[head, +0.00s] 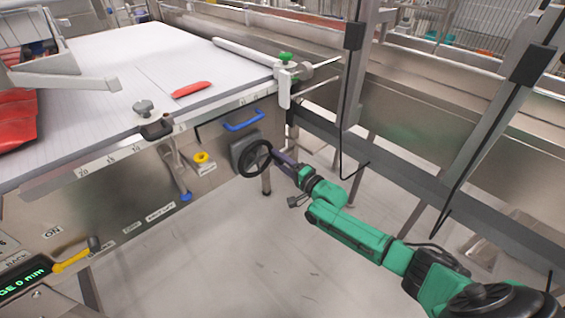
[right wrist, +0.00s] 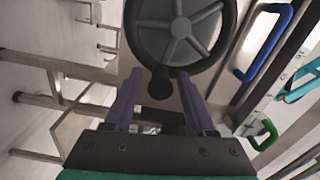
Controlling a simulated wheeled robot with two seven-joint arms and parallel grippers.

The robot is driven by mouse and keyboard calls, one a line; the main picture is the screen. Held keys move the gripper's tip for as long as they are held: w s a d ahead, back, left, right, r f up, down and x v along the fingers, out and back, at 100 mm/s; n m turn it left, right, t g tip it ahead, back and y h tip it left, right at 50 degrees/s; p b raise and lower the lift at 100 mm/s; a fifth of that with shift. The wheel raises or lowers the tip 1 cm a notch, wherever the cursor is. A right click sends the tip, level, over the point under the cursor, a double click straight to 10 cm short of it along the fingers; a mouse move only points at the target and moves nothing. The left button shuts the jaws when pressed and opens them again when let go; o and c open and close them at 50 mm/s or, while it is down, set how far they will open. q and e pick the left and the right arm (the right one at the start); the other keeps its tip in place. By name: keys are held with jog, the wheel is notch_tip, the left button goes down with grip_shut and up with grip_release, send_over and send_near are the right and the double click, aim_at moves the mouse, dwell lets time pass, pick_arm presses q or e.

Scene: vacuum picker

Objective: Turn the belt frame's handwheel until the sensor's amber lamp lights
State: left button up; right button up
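The dark handwheel (head: 256,159) is on a grey housing at the front of the white belt frame. In the right wrist view, the spoked handwheel (right wrist: 180,28) fills the top middle, with its dark knob (right wrist: 160,86) toward me. My right gripper (head: 277,158) reaches the wheel's right side. In the right wrist view, the two purple fingers of my right gripper (right wrist: 162,84) stand apart on either side of the knob, with gaps visible. I cannot make out the sensor or a lit amber lamp. My left gripper is out of view.
A blue handle (head: 243,120) is above the wheel, and a yellow ring-shaped part (head: 201,157) is to its left. A red piece (head: 191,90) lies on the white belt (head: 130,65). A green display (head: 22,283) reads 0 mm. Metal posts (head: 360,70) stand right.

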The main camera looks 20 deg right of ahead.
jog(key=shift+s+d, duration=0.1)
jog(key=shift+s, duration=0.1)
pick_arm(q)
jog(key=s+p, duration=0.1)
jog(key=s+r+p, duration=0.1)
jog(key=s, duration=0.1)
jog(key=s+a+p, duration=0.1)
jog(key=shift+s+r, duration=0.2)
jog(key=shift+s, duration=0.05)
pick_arm(e)
jog(key=v, duration=1.4)
jog(key=shift+f, duration=0.1)
